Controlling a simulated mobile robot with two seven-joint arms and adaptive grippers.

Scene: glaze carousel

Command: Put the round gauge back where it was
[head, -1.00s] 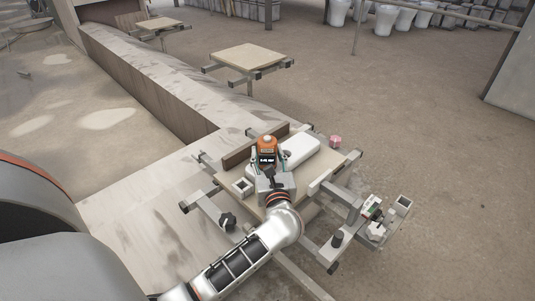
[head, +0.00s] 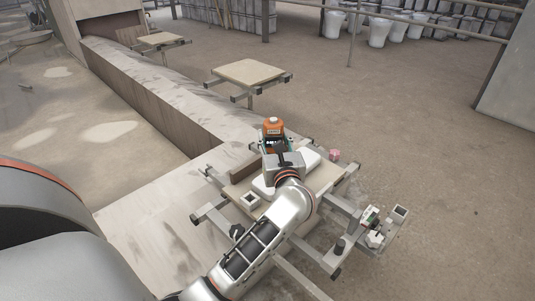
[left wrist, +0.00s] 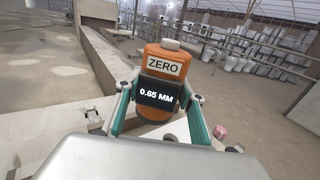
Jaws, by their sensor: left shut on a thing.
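The round gauge (head: 273,127) is an orange cylinder with a pale knob on top. In the left wrist view the gauge (left wrist: 166,62) shows a "ZERO" label and a dark display reading "0.65 MM". My left gripper (head: 275,148) is shut on it, with a green finger on each side in the left wrist view (left wrist: 158,108). The gauge looks upright and above the wooden board (head: 322,176); its underside is hidden. A white block (head: 306,160) lies on the board, partly hidden behind my gripper. My right gripper is not in view.
A small square metal tube (head: 249,200) sits at the board's left. A pink object (head: 334,155) is beyond the board's right side. A side bracket carries a small device with a green display (head: 369,216).

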